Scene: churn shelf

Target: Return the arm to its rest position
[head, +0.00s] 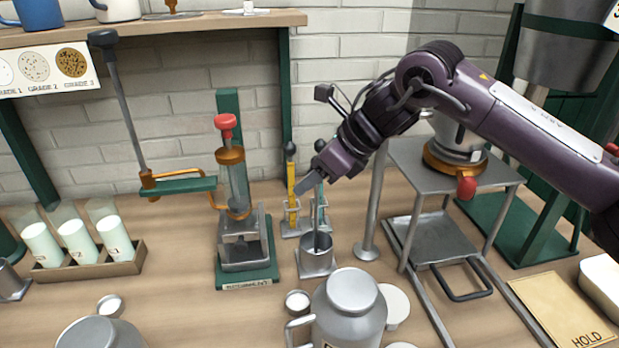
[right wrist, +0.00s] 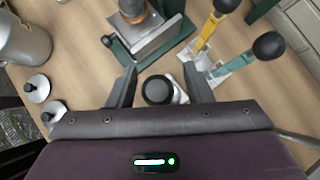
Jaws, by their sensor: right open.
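My right arm (head: 528,118) comes in from the right in the head view, purple and dark, and reaches across above the table. Its gripper (head: 310,187) points down and left, in front of the levers. In the right wrist view the two fingers (right wrist: 160,80) are apart. A small metal cup (head: 317,260) stands under the gripper in the head view. My left gripper is not in view.
A yellow lever (head: 292,200) and a teal lever (right wrist: 232,65) stand close to the gripper. A press with a red knob (head: 232,170) stands left. A metal stand (head: 430,165) is under the arm. A metal jar (head: 350,315) and a rack of cups (head: 85,262) are on the table.

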